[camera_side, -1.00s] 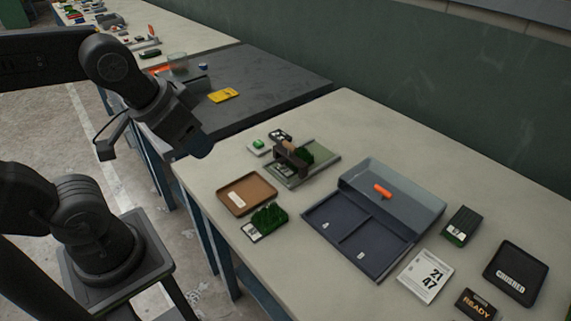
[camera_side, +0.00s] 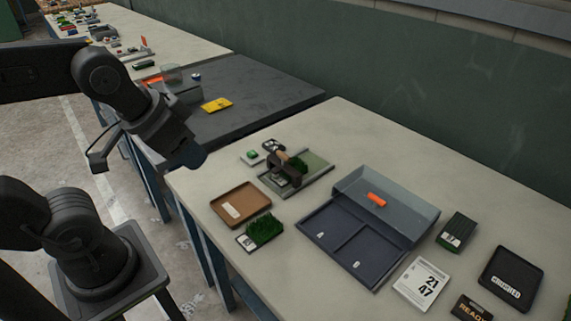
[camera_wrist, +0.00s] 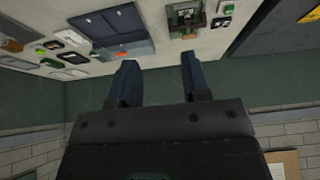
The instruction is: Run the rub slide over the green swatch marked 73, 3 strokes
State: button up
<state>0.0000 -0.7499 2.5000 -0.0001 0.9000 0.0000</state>
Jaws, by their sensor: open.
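My gripper (camera_side: 187,152) hangs open and empty left of the pale table, above its far-left edge in the side view. In the wrist view its two fingers (camera_wrist: 159,66) stand apart with nothing between them. A rub fixture with a grey-green base (camera_side: 321,170) stands at the back of the table. Its dark slide (camera_side: 287,172) has a brown grip, and green turf (camera_side: 300,164) shows beside it. A green swatch (camera_side: 264,229) with a white label lies near the front edge. A darker green swatch (camera_side: 456,231) lies at right. I cannot read 73 on any label.
A brown tray (camera_side: 222,209) lies left of a blue two-compartment tray (camera_side: 321,249), which has an orange piece (camera_side: 376,199) in its rear part. A 21/47 card (camera_side: 422,284), a CRUSHED tray (camera_side: 523,265) and a READY sign (camera_side: 472,309) lie at right. A green-button box (camera_side: 251,155) is behind the brown tray.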

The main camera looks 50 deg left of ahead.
jog(key=n+g, duration=0.3)
jog(key=n, duration=1.5)
send_over(283, 154)
jog(key=s, duration=0.3)
jog(key=s+x, duration=0.1)
jog(key=x, duration=1.6)
jog(key=shift+f, duration=0.2)
grip_shut()
